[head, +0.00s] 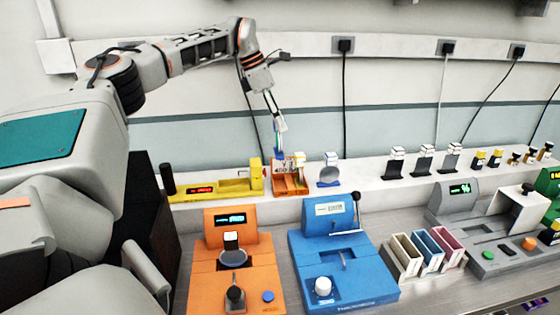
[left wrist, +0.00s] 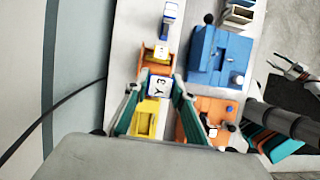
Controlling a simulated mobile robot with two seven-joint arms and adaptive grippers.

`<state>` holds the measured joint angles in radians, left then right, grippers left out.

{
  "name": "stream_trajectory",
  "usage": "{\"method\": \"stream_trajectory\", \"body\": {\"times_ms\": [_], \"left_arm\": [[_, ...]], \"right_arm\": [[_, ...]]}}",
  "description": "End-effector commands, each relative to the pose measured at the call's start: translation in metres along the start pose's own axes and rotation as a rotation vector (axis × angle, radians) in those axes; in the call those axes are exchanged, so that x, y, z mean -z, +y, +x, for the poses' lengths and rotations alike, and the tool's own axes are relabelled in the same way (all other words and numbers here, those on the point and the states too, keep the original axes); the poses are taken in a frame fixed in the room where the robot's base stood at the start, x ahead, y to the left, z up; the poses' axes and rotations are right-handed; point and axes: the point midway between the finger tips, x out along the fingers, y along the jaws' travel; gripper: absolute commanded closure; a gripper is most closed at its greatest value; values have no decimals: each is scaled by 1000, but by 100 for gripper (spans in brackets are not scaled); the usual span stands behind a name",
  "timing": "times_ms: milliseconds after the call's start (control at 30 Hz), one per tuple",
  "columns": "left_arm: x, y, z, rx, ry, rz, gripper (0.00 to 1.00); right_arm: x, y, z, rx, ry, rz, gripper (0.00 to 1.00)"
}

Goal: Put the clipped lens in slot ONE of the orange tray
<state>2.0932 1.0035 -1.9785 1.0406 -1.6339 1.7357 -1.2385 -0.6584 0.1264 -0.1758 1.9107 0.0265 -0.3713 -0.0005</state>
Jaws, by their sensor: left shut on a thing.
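My left gripper (head: 279,150) reaches down over the orange tray (head: 290,190) on the back ledge. In the left wrist view its fingers (left wrist: 158,90) are shut on the clipped lens (left wrist: 160,86), which shows a white face with dark characters. The lens is at the end of the orange tray (left wrist: 152,70) nearest the yellow device. I cannot tell whether it is seated or just above the tray. The slot under it is hidden. My right gripper (left wrist: 290,70) seems to show small at the right of the left wrist view; its jaws are unclear.
Orange (head: 235,275) and blue (head: 340,265) machines stand in front. Several small clamps stand farther right on the ledge, beside a grey machine (head: 490,225).

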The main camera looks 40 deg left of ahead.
Motion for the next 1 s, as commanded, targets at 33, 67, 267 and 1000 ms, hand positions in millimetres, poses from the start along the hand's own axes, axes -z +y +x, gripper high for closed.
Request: {"method": "stream_trajectory", "body": {"times_ms": [33, 67, 267, 1000], "left_arm": [[6, -1, 12, 3, 2, 0, 100], [9, -1, 19, 3, 2, 0, 100], [24, 0, 57, 2, 2, 0, 100], [46, 0, 112, -1, -1, 0, 100]], "right_arm": [[0, -1, 0, 1, 0, 1, 60], [0, -1, 0, 1, 0, 2, 60], [2, -1, 1, 0, 4, 4, 60], [5, 4, 1, -9, 6, 6, 60]]}}
